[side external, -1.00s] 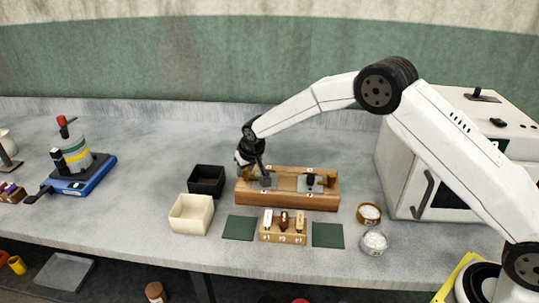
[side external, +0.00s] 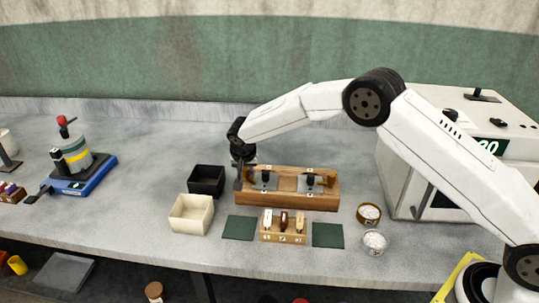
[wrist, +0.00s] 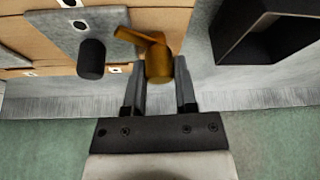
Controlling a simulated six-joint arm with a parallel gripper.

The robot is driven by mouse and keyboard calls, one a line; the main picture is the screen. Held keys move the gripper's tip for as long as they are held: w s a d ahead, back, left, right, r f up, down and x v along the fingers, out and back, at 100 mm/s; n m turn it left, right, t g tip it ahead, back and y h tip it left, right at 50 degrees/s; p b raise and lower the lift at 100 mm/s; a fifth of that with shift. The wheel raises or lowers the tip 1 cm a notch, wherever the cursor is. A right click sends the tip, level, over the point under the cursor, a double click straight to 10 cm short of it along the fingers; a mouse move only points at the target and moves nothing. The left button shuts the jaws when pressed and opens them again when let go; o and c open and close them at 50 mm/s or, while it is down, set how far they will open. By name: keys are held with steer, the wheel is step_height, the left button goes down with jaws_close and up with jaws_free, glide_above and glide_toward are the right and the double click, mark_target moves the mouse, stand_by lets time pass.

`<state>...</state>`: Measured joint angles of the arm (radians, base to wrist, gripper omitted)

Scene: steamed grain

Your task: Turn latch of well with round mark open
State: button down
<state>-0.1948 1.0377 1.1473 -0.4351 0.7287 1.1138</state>
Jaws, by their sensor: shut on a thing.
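A wooden block (side external: 290,202) with two wells stands mid-bench. Each well has a grey plate with a black knob: a left plate (side external: 266,186) and a right plate (side external: 302,187). A brass latch (side external: 332,180) shows at the right plate. My gripper (side external: 238,184) is at the block's left end. In the wrist view, my gripper (wrist: 160,92) is shut on another brass latch (wrist: 158,62), whose arm points towards the near grey plate (wrist: 62,42) and its black knob (wrist: 91,58). A white tag with a dark, roundish mark (wrist: 70,3) is partly cut off above that plate.
A black open box (side external: 206,180) and a cream open box (side external: 191,214) stand left of the block. A small tool rack (side external: 283,238) is in front, between two green mats. Two small bowls and a white oven-like machine are at the right.

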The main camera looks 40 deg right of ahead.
steer(key=m+g, duration=0.1)
steer(key=m, duration=0.1)
steer(key=m+h, duration=0.1)
steer(key=m, duration=0.2)
steer(key=shift+g, duration=0.4)
steer(key=m+g, duration=0.1)
steer(key=m, duration=0.1)
steer(key=m+g, duration=0.1)
steer(key=m, duration=0.2)
steer(key=shift+s+a+m+h, duration=0.1)
steer(key=shift+m+h, duration=0.2)
steer(key=shift+c, duration=2)
jaws_free()
steer(key=shift+r, duration=0.15)
steer(key=v, duration=0.7)
steer(key=shift+r, duration=0.2)
steer(key=shift+a, duration=0.1)
